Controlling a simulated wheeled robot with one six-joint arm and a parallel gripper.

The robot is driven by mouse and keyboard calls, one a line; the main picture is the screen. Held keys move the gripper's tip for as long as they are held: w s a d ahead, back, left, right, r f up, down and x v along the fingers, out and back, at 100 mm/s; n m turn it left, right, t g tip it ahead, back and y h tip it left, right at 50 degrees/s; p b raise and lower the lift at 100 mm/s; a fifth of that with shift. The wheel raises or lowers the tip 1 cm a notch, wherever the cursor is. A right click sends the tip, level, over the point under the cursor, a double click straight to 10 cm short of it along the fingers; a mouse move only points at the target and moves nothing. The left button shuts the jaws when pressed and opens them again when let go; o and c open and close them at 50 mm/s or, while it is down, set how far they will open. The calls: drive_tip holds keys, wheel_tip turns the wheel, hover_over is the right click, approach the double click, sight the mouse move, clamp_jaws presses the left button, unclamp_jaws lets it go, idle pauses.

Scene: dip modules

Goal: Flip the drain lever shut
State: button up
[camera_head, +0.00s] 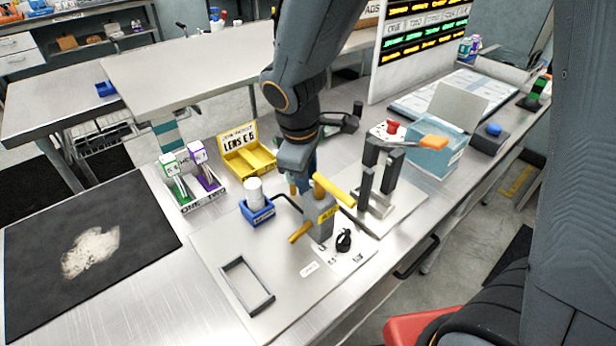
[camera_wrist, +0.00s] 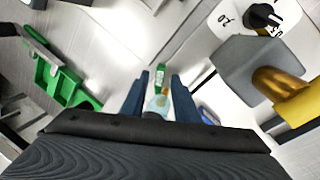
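A grey valve-like block (camera_head: 320,216) stands on the light board, with one yellow handle (camera_head: 334,192) at its top and another (camera_head: 300,232) low on its left side. I cannot tell for sure which handle is the drain lever. In the wrist view the block (camera_wrist: 250,65) is at right, with a yellow cylinder (camera_wrist: 290,92) on it. My gripper (camera_wrist: 160,76) points down with its two blue fingers apart. A green bottle-like thing and a clear one show between them, seemingly beyond the tips.
A blue holder (camera_head: 257,213) with a white cylinder stands left of the block. A black knob (camera_head: 344,241) and an empty grey frame (camera_head: 247,286) are in front. Dark uprights (camera_head: 392,170) and a light blue tank (camera_head: 434,157) stand to the right. A yellow bin (camera_head: 250,163) is behind.

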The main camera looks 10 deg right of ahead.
drive_tip(key=shift+c, duration=0.4)
clamp_jaws()
drive_tip(key=shift+s+a+m, duration=0.15)
drive_tip(key=shift+s+m, duration=0.15)
drive_tip(key=shift+m, duration=0.8)
drive_tip(key=shift+o, duration=0.4)
unclamp_jaws()
drive_tip(key=shift+r+b, duration=0.1)
drive_tip(key=shift+b, duration=0.2)
drive_tip(key=v, duration=0.7)
drive_tip(key=shift+r+b, duration=0.3)
